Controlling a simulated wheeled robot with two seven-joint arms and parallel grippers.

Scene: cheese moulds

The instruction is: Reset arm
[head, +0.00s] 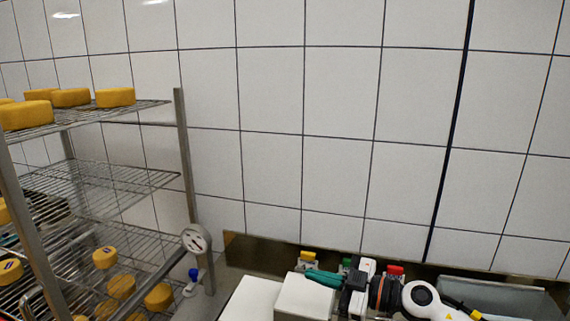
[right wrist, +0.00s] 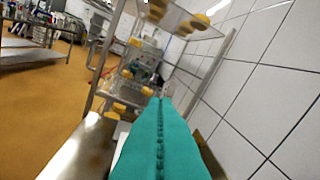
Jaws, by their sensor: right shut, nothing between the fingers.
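My right gripper (head: 322,278) has teal fingers and shows low in the head view, with its white and black arm coming in from the lower right. Its fingers are pressed together with nothing between them. They fill the lower middle of the right wrist view (right wrist: 160,110) and point toward the wire rack (right wrist: 112,62). In the head view the gripper is over white box-like blocks (head: 305,297), apart from the rack. My left gripper does not show in either view.
A wire rack (head: 183,150) on the left holds yellow cheeses (head: 115,97) on several shelves. A round dial gauge (head: 195,240) is beside its post. Yellow, green and red-topped items (head: 395,270) stand along the wall behind my gripper. A grey bin (head: 500,298) is at lower right.

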